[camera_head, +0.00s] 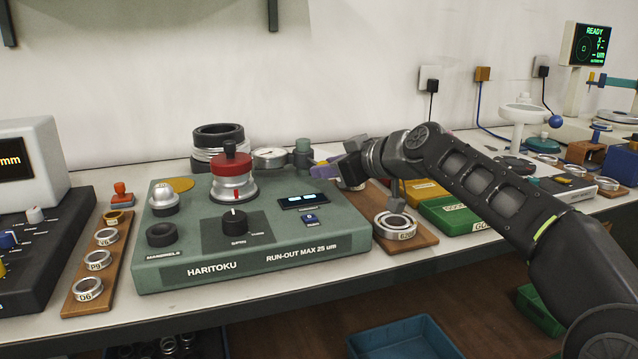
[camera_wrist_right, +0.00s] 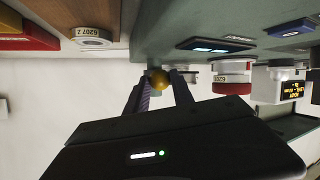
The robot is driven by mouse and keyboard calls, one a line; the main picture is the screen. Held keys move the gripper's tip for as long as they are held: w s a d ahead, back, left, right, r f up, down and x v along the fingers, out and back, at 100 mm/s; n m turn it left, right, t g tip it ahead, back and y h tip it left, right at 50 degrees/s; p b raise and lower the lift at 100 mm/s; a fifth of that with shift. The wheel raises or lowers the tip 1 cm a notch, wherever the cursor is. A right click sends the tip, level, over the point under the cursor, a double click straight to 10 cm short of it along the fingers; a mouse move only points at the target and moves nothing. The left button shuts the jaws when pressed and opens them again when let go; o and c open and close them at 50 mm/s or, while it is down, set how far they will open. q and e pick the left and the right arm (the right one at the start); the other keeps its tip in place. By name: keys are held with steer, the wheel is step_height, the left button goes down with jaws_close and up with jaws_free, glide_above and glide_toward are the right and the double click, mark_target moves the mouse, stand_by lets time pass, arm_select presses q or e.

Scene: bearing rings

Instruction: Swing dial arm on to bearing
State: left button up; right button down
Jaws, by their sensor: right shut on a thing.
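The green run-out tester (camera_head: 190,270) carries a silver bearing (camera_head: 233,188) on its spindle, under a red cap with a dark knob. The round white dial (camera_head: 270,157) stands behind and to the right of the bearing, by a grey-green post (camera_head: 303,152). Whether the dial's tip touches the bearing is too small to tell. My right gripper (camera_head: 328,169) reaches in from the right, behind the tester's right rear corner. My left gripper is not in view.
A wooden board of labelled rings (camera_head: 89,288) lies left of the tester. Another board with a ring (camera_head: 394,226) lies to its right, below my forearm. A green box (camera_head: 450,214) sits further right. Dark rings (camera_head: 218,134) are stacked behind the tester.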

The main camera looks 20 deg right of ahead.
steer(key=shift+w+d+f+n+g+y, duration=0.15)
steer(key=shift+d+n+y, duration=0.1)
steer(key=shift+d, duration=0.15)
steer(key=shift+w+d+n+g+y, duration=0.15)
steer(key=shift+d+y, duration=0.1)
steer(key=shift+d, duration=0.1)
arm_select(q)
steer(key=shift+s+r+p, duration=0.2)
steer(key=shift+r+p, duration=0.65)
steer(key=shift+p, duration=0.1)
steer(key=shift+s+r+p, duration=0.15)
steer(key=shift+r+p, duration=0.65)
steer(key=shift+p, duration=0.1)
arm_select(e)
steer(key=shift+w+d+r+n+g+y, duration=0.1)
steer(key=shift+w+d+n+g+y, duration=0.15)
steer(key=shift+w+d+n+y, duration=0.3)
steer(key=shift+w+d+r+n+g+y, duration=0.2)
steer(key=shift+d+n+g+y, duration=0.1)
steer(key=shift+d, duration=0.3)
steer(key=shift+w+d+r+n+g+y, duration=0.1)
steer(key=shift+w+d+n+g+y, duration=0.15)
steer(key=shift+w+d+n+y, duration=0.25)
steer(key=shift+d, duration=0.2)
steer(key=c, duration=1.1)
jaws_free()
steer(key=shift+w+f, duration=0.15)
steer(key=shift+f, duration=0.1)
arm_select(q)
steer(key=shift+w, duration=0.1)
